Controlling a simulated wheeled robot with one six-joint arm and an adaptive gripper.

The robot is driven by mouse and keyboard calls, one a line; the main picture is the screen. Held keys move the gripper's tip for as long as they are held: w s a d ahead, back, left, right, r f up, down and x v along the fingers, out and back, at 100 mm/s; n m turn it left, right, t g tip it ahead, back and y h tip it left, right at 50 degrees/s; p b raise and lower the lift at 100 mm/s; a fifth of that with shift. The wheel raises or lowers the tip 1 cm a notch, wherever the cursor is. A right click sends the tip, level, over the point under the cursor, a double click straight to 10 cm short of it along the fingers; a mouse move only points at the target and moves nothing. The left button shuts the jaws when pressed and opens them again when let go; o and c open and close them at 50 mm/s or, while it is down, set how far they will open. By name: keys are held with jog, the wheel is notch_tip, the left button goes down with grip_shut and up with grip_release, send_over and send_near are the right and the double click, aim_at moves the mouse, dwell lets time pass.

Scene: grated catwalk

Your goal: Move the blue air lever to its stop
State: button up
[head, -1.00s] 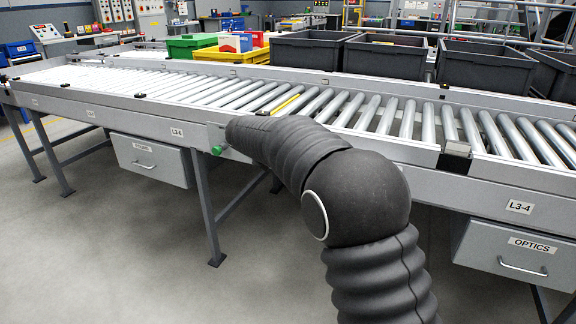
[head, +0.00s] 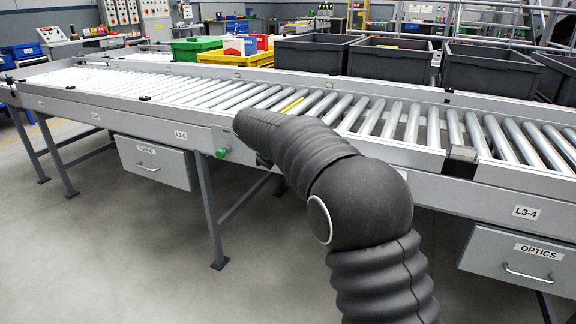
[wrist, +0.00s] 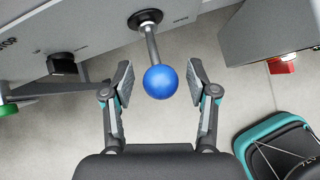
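The blue air lever has a round blue ball knob (wrist: 161,82) on a grey metal rod (wrist: 152,42). The rod comes out of a dark round boss (wrist: 145,18) on the grey panel at the top of the wrist view. My gripper (wrist: 160,73) is open, with one finger on each side of the rod and knob. A gap shows between the knob and both fingers, so nothing is gripped. In the head view my arm covers the gripper, and the lever cannot be seen there.
A grey roller conveyor (head: 110,117) runs across the head view, with drawers (head: 155,163) below and dark bins (head: 313,51) behind. In the wrist view, a grey box (wrist: 262,35) with a red part (wrist: 281,66) and a teal-edged black object (wrist: 283,150) lie at right.

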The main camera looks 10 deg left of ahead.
jog(key=shift+r, duration=0.15)
jog(key=v, duration=1.2)
jog(key=s+d+f+m+g+y, duration=0.1)
jog(key=s+d+f+m+g, duration=0.1)
jog(key=s+f+m, duration=0.6)
jog(key=s+d+f+m+y, duration=0.1)
jog(key=s+d+m, duration=1)
jog(key=d, duration=0.5)
jog(key=s+d+m+y, duration=0.1)
jog(key=s+d+m, duration=1)
jog(key=s+d, duration=0.5)
jog(key=shift+d+f, duration=0.2)
jog(key=shift+f, duration=0.15)
